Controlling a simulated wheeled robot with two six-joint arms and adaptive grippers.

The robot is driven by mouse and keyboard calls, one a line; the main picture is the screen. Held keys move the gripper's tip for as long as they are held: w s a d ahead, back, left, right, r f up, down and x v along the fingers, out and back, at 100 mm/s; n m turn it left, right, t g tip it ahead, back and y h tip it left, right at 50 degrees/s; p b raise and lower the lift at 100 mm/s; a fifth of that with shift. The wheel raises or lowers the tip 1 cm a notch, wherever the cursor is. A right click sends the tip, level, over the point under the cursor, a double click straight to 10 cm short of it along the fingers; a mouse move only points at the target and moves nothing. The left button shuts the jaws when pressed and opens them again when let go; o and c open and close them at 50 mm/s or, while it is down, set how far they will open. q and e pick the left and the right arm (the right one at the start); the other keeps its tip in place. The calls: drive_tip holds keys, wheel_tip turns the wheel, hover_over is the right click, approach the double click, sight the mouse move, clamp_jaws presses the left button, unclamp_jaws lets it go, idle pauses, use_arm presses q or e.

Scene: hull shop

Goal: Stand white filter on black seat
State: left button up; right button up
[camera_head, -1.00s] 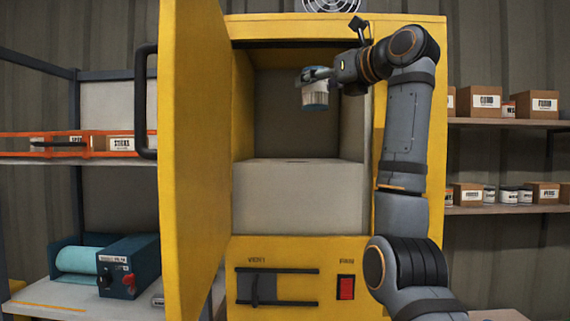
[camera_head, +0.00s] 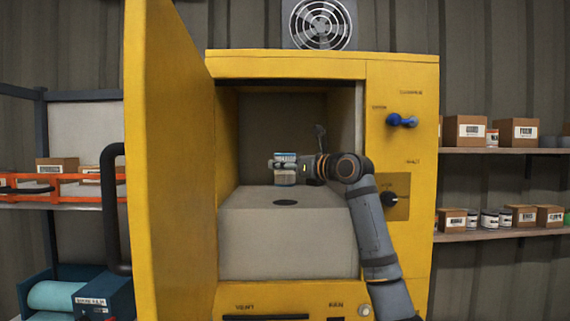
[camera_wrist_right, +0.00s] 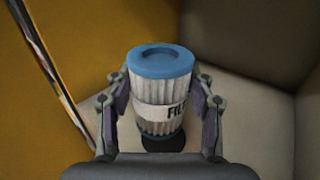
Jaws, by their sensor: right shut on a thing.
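The white filter (camera_head: 285,176) is a pleated cylinder with a blue cap, held upright inside the open yellow cabinet. My right gripper (camera_head: 287,162) is shut on its sides. The black seat (camera_head: 285,202) is a flat dark disc on top of the pale block, and the filter shows just above it in the head view, apart from it. In the right wrist view the filter (camera_wrist_right: 161,92) sits between both fingers of the right gripper (camera_wrist_right: 163,105), and the seat (camera_wrist_right: 164,144) shows partly below it, the rest hidden. My left gripper is out of view.
The pale block (camera_head: 285,243) fills the lower cabinet opening. The yellow door (camera_head: 168,170) stands open at left, and the control panel (camera_head: 398,160) is at right. The block's top around the seat is clear. Shelves with boxes (camera_head: 465,130) stand outside.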

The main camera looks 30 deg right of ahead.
sight(285, 182)
drive_tip(key=shift+w+d+f, duration=0.15)
drive_tip(key=shift+w+f, duration=0.1)
drive_tip(key=shift+f, duration=0.15)
drive_tip(key=shift+w+d+f, duration=0.1)
drive_tip(key=shift+w+f, duration=0.05)
drive_tip(key=shift+f, duration=0.15)
drive_tip(key=f, duration=0.1)
drive_tip(key=f+p, duration=0.1)
drive_tip(key=f, duration=0.1)
drive_tip(key=shift+w, duration=0.3)
drive_tip(key=shift+s+d+f, duration=0.15)
drive_tip(key=shift+d+f, duration=0.05)
drive_tip(key=shift+f, duration=0.1)
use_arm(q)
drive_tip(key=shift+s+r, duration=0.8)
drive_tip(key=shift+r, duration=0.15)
use_arm(e)
drive_tip(key=shift+a, duration=0.1)
drive_tip(key=shift+f, duration=0.15)
drive_tip(key=o, duration=1.2)
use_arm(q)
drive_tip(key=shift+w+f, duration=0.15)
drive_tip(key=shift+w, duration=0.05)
